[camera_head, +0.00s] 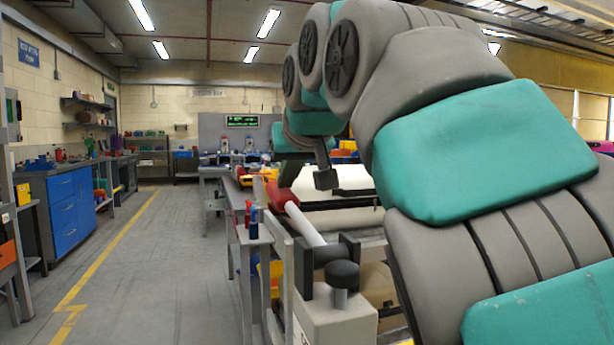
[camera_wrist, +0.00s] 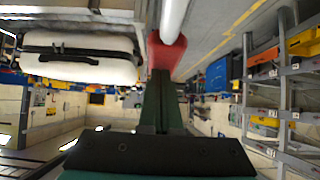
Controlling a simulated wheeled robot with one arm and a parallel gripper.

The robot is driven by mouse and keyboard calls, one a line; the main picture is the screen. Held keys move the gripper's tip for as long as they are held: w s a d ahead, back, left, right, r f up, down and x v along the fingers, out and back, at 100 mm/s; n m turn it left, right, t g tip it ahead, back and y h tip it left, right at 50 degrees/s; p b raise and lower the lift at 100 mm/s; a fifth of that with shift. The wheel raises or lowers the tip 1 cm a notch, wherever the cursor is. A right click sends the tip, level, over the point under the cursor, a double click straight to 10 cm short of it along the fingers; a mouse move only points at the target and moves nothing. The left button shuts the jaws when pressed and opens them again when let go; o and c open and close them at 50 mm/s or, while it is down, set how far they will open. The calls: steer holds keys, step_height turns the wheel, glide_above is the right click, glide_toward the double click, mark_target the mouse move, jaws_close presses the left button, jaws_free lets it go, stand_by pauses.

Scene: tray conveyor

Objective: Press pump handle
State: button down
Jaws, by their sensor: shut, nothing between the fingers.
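The pump handle is a pale rod (camera_head: 304,226) with a red grip (camera_head: 281,196) at its far end. Its near end meets a black bracket (camera_head: 335,250) on a light grey pump body (camera_head: 333,318). The rod slopes up toward the red grip. My gripper (camera_head: 286,183) is above the red grip, its dark green fingers pointing down at it. In the wrist view, the shut, empty fingers (camera_wrist: 165,78) reach to the red grip (camera_wrist: 167,52), and the pale rod (camera_wrist: 174,16) runs beyond it. Fingertips and grip look very close or touching; I cannot tell which.
A blue cabinet (camera_head: 72,203) stands at the left. The floor (camera_head: 165,260) between is clear.

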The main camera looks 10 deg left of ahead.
mark_target(285, 192)
steer(key=f, duration=0.1)
steer(key=f+b, duration=0.1)
steer(key=f, duration=0.1)
steer(key=f+b, duration=0.1)
steer(key=shift+w+a+f, duration=0.3)
steer(key=shift+w, duration=0.05)
steer(key=shift+w+f+g+p, duration=0.15)
steer(key=shift+f+g+p, duration=0.15)
steer(key=shift+p, duration=0.15)
step_height(285, 192, down, 4)
steer(key=shift+r+g+h+b, duration=0.1)
steer(key=shift+g+h+b, duration=0.2)
steer(key=shift+b, duration=0.5)
steer(key=r+p, duration=0.2)
steer(key=r, duration=0.1)
steer(key=r+p, duration=0.1)
steer(key=shift+w+a+r, duration=0.2)
steer(key=shift+w+r, duration=0.1)
steer(key=shift+r, duration=0.05)
steer(key=shift+a+r, duration=0.1)
steer(key=shift+r, duration=0.05)
steer(key=shift+s+d+r+p, duration=0.35)
steer(key=shift+s+r, duration=0.3)
steer(key=shift+r, duration=0.65)
steer(key=shift+s+d+r+p, duration=0.15)
steer(key=shift+s+d+r, duration=0.45)
steer(key=shift+r, duration=0.75)
steer(key=shift+s+d+r+p, duration=0.3)
steer(key=shift+s+r, duration=0.4)
steer(key=shift+r, duration=0.6)
